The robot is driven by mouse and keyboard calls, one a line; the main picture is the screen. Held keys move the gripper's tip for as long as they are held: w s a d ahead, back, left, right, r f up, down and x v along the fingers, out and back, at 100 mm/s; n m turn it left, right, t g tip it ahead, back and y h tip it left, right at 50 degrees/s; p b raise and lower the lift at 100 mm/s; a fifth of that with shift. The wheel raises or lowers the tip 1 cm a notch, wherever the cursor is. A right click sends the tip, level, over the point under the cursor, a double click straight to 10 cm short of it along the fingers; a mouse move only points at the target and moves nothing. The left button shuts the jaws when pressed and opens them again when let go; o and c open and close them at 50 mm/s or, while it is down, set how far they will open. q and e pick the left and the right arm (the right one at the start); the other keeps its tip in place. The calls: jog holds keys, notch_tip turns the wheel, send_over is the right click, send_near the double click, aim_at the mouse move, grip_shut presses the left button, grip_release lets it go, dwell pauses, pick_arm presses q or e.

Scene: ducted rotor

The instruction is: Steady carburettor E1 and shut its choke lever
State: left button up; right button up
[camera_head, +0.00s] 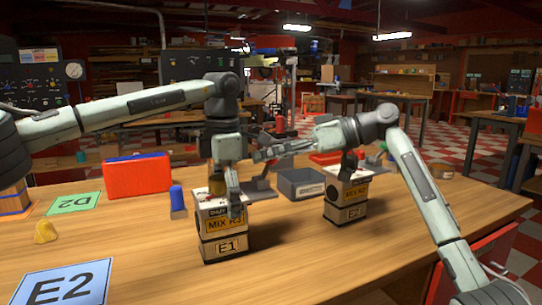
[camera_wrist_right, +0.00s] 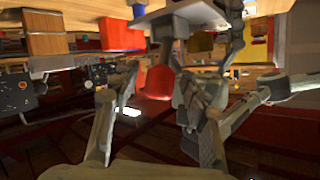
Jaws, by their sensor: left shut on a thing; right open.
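Carburettor E1 (camera_head: 224,247) is a block with a yellow "MIX" label and an E1 label, upright on the wooden table. My left gripper (camera_head: 235,205) reaches down over its top and is shut on it; the fingers hide part of the top. A brownish cylinder (camera_head: 217,184) shows behind the fingers. I cannot make out the choke lever clearly. My right gripper (camera_head: 259,154) is open, above and behind E1, pointing left. In the right wrist view its fingers (camera_wrist_right: 148,93) stand apart, with a red knob-like part (camera_wrist_right: 158,82) appearing between them; I cannot tell whether they touch it.
A similar E2 block (camera_head: 345,210) stands to the right. A grey bin (camera_head: 300,183) is behind. A red box (camera_head: 137,176), a blue-capped piece (camera_head: 178,200), a yellow piece (camera_head: 45,232), a green D2 card (camera_head: 74,203) and a blue E2 card (camera_head: 62,283) lie left. The front table is clear.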

jog(key=shift+d, duration=0.1)
jog(key=v, duration=1.1)
jog(key=shift+d+r, duration=0.2)
jog(key=shift+d, duration=0.15)
jog(key=shift+s, duration=0.1)
jog(key=shift+c, duration=0.5)
